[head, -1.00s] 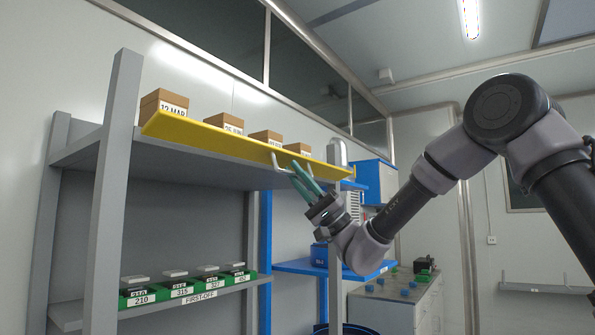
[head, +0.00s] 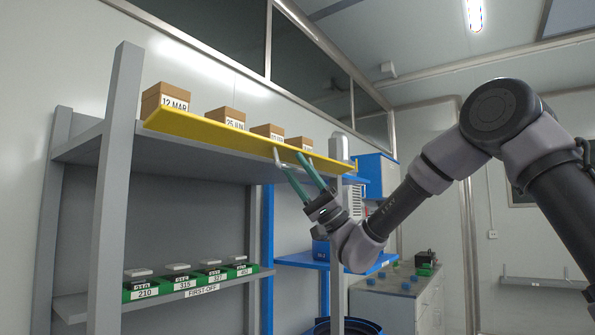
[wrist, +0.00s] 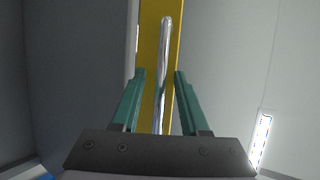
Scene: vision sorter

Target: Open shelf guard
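The shelf guard (head: 215,130) is a long yellow strip along the front edge of the upper shelf, before several labelled boxes. It leans outward, and the box labels show above its top edge. A pale metal bar handle (wrist: 164,60) is on its front face. My gripper (head: 293,163) is at the handle from below. In the wrist view, its two teal fingers (wrist: 160,75) stand apart on either side of the handle, with a gap to each side.
Brown boxes (head: 166,94) stand on the upper shelf (head: 90,145). A grey post (head: 115,180) rises at the shelf's left front. Green trays (head: 190,282) sit on the lower shelf. A blue cabinet (head: 376,177) and a bench (head: 400,290) are behind my arm at right.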

